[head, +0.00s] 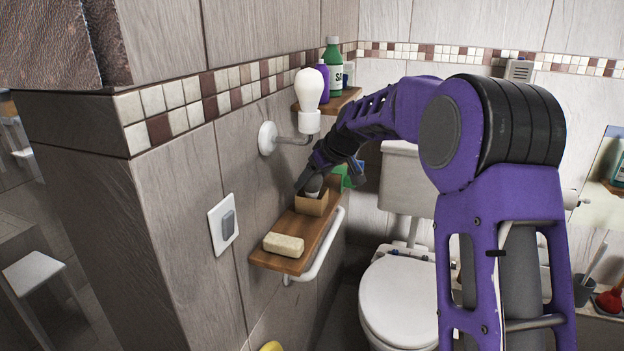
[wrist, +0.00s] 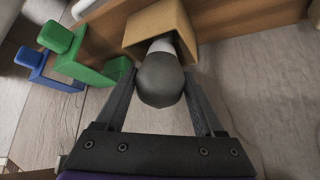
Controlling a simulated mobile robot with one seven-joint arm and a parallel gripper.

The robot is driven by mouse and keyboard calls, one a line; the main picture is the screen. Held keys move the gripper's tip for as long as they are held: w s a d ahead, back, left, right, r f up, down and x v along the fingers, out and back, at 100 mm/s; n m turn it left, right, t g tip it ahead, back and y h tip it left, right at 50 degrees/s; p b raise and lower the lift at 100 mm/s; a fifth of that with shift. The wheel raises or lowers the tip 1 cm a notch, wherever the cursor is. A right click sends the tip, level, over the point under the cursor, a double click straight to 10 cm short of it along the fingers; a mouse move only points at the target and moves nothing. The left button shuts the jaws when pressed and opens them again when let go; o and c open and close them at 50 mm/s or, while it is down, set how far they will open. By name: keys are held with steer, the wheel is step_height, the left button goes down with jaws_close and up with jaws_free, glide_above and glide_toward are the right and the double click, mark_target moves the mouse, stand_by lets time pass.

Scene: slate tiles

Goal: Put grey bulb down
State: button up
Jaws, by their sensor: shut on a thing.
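The grey bulb (wrist: 161,80) is between the fingers of my gripper (wrist: 163,98) in the wrist view. Its pale neck points into a small open cardboard box (wrist: 150,26). In the head view my gripper (head: 315,182) is at the box (head: 311,204), which stands on a wooden shelf (head: 265,258). The grey bulb (head: 313,186) shows at the box opening, partly hidden by the fingers. I cannot tell whether its base touches the box floor. A white bulb (head: 309,88) sits upright in a wall lamp (head: 268,138) above the shelf.
A beige soap bar (head: 284,245) lies at the shelf's near end. Green (wrist: 85,62) and blue (wrist: 45,70) objects are beside the box. A white rail (head: 328,250) runs along the shelf. An upper shelf holds a green bottle (head: 333,72). A toilet (head: 400,300) stands at right.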

steer(key=o, duration=1.1)
steer(key=shift+r, duration=0.15)
steer(key=v, duration=1.2)
steer(key=shift+p, duration=0.3)
